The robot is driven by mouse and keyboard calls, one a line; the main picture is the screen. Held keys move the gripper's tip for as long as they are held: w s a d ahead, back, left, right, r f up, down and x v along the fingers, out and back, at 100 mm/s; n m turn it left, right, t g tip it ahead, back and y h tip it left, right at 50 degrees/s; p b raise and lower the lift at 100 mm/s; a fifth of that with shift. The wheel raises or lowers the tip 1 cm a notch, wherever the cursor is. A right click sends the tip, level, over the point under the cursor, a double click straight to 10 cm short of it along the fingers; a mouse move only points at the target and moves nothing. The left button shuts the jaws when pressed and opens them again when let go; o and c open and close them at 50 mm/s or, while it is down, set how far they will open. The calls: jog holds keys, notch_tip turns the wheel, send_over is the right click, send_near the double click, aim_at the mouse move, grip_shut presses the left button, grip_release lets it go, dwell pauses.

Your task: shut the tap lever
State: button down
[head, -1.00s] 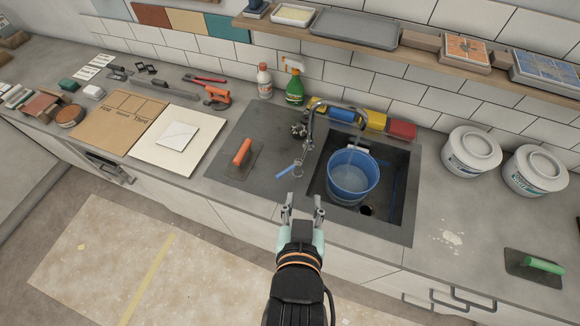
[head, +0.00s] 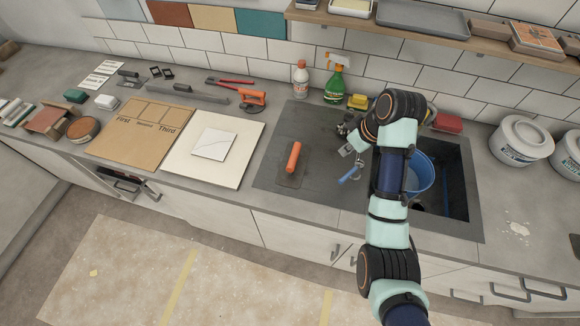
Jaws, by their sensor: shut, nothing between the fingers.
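The tap lever (head: 349,173) has a blue handle and slants down to the left, beside the left edge of the sink. My arm reaches over the sink and hides the tap spout and much of the blue bucket (head: 420,176). My gripper (head: 346,150) is partly visible just above the lever, pointing left and down. It is shut, with nothing seen in it. A small gap seems to lie between it and the lever, but I cannot tell whether they touch.
An orange-handled trowel (head: 292,165) lies left of the lever. A green spray bottle (head: 338,80) and a white bottle (head: 301,78) stand behind, near the tiled wall. A yellow sponge (head: 358,101) is behind the tap. The counter between trowel and lever is clear.

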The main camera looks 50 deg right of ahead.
aim_at(351, 173)
jog(key=shift+s+f+p, duration=0.2)
jog(key=shift+f+p, duration=0.2)
jog(key=shift+f, duration=1.3)
jog(key=shift+s+f+p, duration=0.15)
jog(key=shift+f+p, duration=0.3)
jog(key=shift+f, duration=1.25)
jog(key=shift+s+f+p, duration=0.2)
jog(key=shift+f+p, duration=0.2)
jog(key=shift+f, duration=1.3)
